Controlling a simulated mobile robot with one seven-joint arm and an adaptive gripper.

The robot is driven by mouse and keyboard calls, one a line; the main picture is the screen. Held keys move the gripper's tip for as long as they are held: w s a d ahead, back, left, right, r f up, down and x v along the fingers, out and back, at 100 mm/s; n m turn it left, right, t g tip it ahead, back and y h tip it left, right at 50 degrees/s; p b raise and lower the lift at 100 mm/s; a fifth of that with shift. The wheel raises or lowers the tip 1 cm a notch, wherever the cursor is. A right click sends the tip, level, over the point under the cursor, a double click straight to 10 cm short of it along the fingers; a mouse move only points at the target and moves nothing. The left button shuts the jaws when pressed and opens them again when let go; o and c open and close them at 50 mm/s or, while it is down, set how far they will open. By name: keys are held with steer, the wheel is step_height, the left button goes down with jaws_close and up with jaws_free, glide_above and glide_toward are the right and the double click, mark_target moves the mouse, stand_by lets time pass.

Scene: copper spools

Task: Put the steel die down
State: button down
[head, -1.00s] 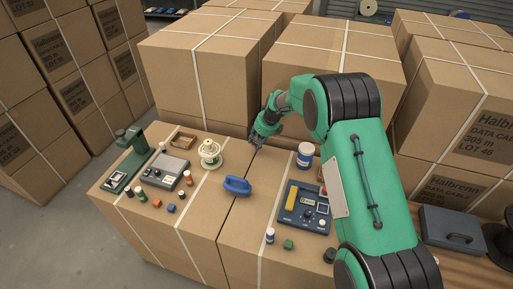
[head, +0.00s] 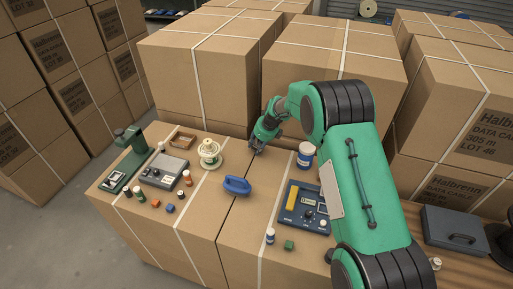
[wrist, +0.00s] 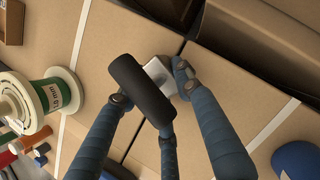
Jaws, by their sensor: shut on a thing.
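The steel die (wrist: 156,70) shows in the wrist view as a small pale grey block with a bright top. My gripper (wrist: 160,82) is shut on it, with dark blue fingers around it and a black fingertip covering part of it. In the head view my gripper (head: 257,149) points down at the back of the front carton tops, near the seam between two cartons. The die cannot be made out there. The fingertips are close to the carton top, but I cannot tell whether the die touches it.
A white-flanged spool (head: 209,153) stands left of my gripper, and a blue-handled object (head: 237,186) lies in front. Tall cartons (head: 205,90) rise behind. Bare carton surrounds the die.

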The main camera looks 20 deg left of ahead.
steer(key=shift+r, duration=0.1)
steer(key=c, duration=1.2)
jaws_free()
steer(key=p+v, duration=0.3)
steer(key=v, duration=0.9)
